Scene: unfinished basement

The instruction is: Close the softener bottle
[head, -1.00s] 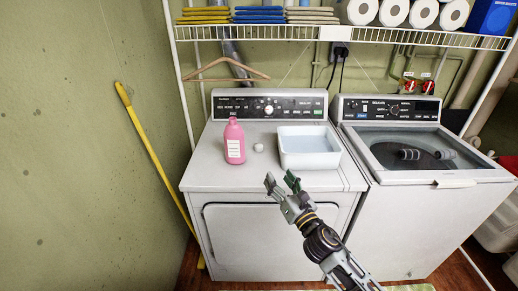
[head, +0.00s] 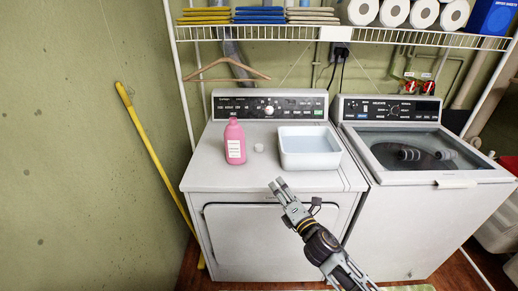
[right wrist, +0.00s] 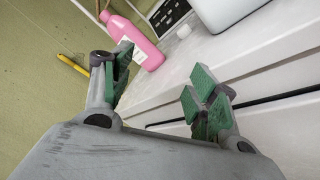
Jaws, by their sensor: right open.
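The pink softener bottle (head: 235,142) stands upright on the left part of the dryer top, with a white label on its front. Its neck is uncapped as far as I can tell. A small white cap (head: 259,147) lies on the dryer top just right of the bottle. My right gripper (head: 277,184) is open and empty in front of the dryer's front edge, below and right of the cap. In the right wrist view the bottle (right wrist: 138,40) and the cap (right wrist: 184,31) show beyond the open fingers (right wrist: 160,90). My left gripper is not in view.
A white basin (head: 309,160) stands right of the cap on the dryer (head: 205,178). A washer (head: 440,178) with a glass lid adjoins on the right. A wire shelf (head: 350,38) with a hanger spans above. A yellow pole (head: 155,165) leans at the left wall.

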